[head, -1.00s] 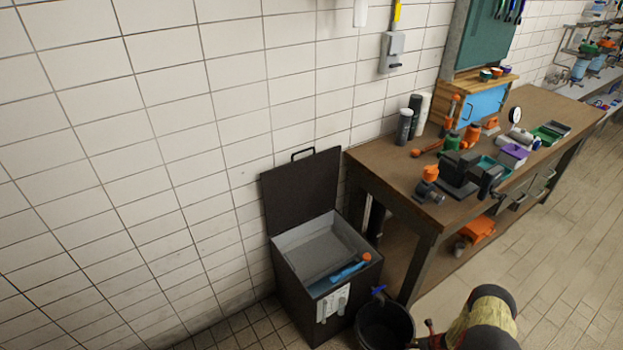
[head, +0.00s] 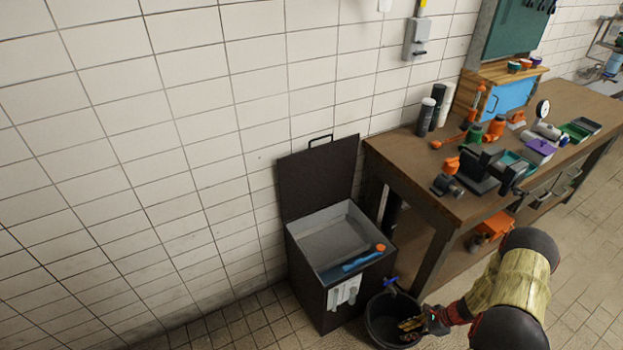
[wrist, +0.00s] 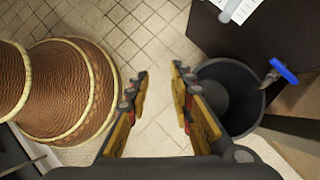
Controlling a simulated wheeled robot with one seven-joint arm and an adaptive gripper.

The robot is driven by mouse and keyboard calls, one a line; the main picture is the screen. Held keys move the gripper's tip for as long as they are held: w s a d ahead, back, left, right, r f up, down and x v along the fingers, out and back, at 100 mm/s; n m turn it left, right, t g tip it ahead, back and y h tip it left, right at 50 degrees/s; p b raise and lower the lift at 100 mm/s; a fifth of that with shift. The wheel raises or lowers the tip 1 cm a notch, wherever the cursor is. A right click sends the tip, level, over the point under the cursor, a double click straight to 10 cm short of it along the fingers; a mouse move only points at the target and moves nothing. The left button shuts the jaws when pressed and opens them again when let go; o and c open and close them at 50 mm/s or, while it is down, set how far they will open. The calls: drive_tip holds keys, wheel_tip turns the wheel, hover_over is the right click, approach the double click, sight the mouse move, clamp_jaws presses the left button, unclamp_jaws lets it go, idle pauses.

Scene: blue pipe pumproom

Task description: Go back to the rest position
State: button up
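My gripper (head: 410,324) shows at the lower right of the head view, in front of or over the black bucket (head: 375,322). In the wrist view my gripper (wrist: 160,72) has its two yellow and black fingers spread apart, with only floor tiles between them. Nothing is held. The bucket (wrist: 243,80) is right of the fingers in the wrist view. Whether the fingertips are above the bucket or beside it is hard to tell from the head view.
A dark open-lidded bin (head: 318,285) with a blue, orange-ended item (head: 360,260) stands by the wall. A cluttered workbench (head: 415,185) is right of it. A blue-handled item (wrist: 284,71) leans at the bucket rim. Tiled floor is free at the right.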

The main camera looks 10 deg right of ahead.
drive_tip(key=s+a+r+n+g+h+b, duration=0.15)
drive_tip(key=a+r+n, duration=0.3)
drive_tip(key=r, duration=0.85)
drive_tip(key=s+a+r+n+h+b, duration=0.1)
drive_tip(key=s+a+r+n, duration=0.15)
drive_tip(key=r+n, duration=0.7)
drive_tip(key=s+a+r+n+g+h+b, duration=0.15)
drive_tip(key=a+r, duration=0.25)
drive_tip(key=r, duration=1.2)
drive_tip(key=s+a+r+n+t+h+b, duration=0.1)
drive_tip(key=s+a+r+n+t, duration=0.2)
drive_tip(key=r, duration=0.5)
drive_tip(key=s+a+r+n+t+h+b, duration=0.1)
drive_tip(key=s+a+r+n+t+b, duration=0.1)
drive_tip(key=s+a+r, duration=0.4)
wheel_tip(320, 180, up, 3)
drive_tip(key=shift+s+a+n+t+h, duration=0.15)
drive_tip(key=shift+a+n+t+h, duration=0.15)
drive_tip(key=shift+a+n+t, duration=0.65)
